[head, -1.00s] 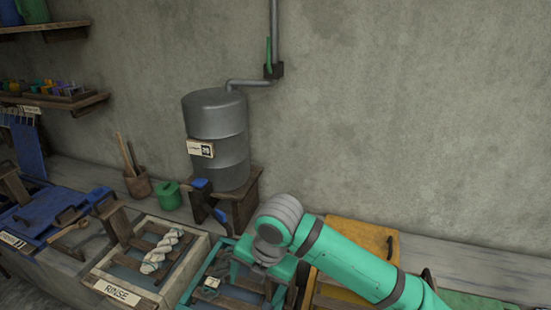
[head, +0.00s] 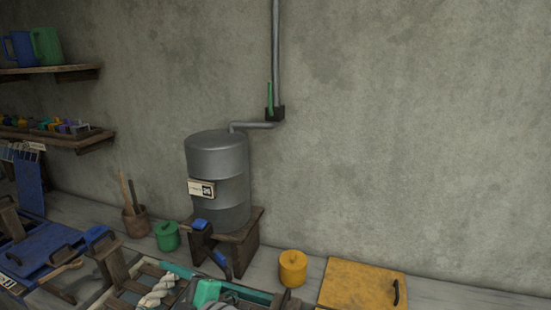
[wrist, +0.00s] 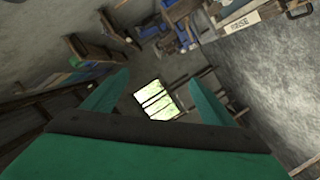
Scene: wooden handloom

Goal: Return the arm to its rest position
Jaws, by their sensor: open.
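My gripper (wrist: 160,78) shows in the wrist view as two green fingers spread apart, with nothing between them. Beyond the fingers are a tilted view of the room and a bright window (wrist: 156,100). In the head view only a small teal and grey part of my arm (head: 207,292) shows at the bottom edge, beside a white twisted skein (head: 158,292). The rest of the arm is out of that view.
A grey metal barrel (head: 217,160) stands on a wooden stand behind the work troughs. A green pot (head: 167,236), a yellow pot (head: 292,268) and a yellow lid (head: 362,285) are on the bench. Shelves (head: 50,73) hang at the left. The wall side at right is clear.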

